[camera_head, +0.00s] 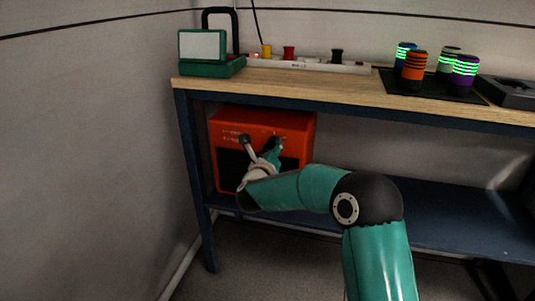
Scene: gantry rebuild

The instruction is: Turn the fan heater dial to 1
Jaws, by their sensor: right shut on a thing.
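The orange-red fan heater (222,122) stands on the blue lower shelf under the bench, with a dark grille on its front. Small pale marks show on its upper front panel, too small to read. My right gripper (264,146) is at the upper front of the heater, shut on the dial. The gripper covers most of the dial, so its setting cannot be told. My right arm comes in from the lower right and hides the lower right part of the heater. My left gripper is not in view.
The wooden bench top (300,82) overhangs the heater, and a blue leg (192,170) stands at its left. On top are a green device (205,50), a power strip (310,65) and several banded cylinders on a dark mat. The lower shelf (450,215) is clear at right.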

